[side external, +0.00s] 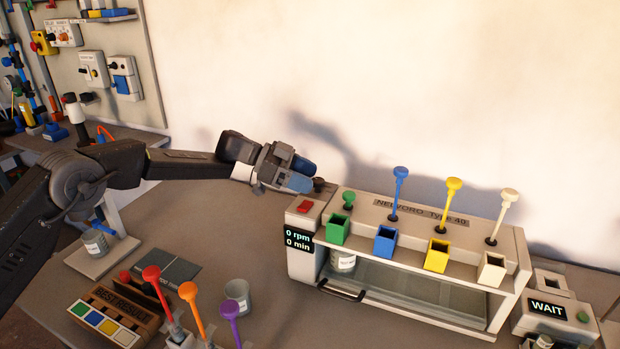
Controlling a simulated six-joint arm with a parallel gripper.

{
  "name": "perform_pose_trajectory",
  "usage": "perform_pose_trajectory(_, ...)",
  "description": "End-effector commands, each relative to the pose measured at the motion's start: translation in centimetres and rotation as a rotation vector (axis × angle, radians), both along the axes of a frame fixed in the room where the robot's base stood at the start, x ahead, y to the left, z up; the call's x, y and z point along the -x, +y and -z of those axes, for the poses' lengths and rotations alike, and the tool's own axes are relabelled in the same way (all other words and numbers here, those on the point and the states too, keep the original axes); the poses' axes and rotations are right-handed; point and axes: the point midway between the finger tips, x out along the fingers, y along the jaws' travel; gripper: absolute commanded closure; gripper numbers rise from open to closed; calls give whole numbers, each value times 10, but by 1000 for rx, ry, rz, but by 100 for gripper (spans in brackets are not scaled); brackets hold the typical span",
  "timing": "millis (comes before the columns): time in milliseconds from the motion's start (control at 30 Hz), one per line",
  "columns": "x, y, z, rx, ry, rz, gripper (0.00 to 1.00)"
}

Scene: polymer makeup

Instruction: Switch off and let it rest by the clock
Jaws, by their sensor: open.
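The mixing machine (450,212), labelled "TYPE 40", stands at right of centre. Its red switch (305,206) is on the top left corner; whether it is on or off cannot be told. The display (298,240) below reads "0 rpm" and "0 min". A small can with a pale label (343,262) stands inside the machine's left end, under the green funnel. A timer-like box (547,309) at the far right reads "WAIT" and has a green button (583,316). My gripper (308,178) is open, above and just behind the switch, with no object visible in it.
Blue, yellow and white plungers stand on the machine beside coloured funnels. At the front left are a "BEST RESULT" rack (115,305), red, orange and purple plungers, a dark flat plate (168,270) and an empty-looking cup (238,296). The middle of the table is clear.

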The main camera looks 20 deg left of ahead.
Motion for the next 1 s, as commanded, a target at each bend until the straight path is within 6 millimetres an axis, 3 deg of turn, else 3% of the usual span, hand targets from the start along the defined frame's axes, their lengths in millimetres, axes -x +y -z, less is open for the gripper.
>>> perform_pose_trajectory(133, -2, -10, 4, 0, -1, 1, 43)
perform_pose_trajectory(467, -3, -12, 5, 0, 0, 0, 44)
perform_pose_trajectory(900, -3, -12, 5, 0, 0, 0, 86)
perform_pose_trajectory(1000, -3, -12, 5, 0, 0, 0, 90)
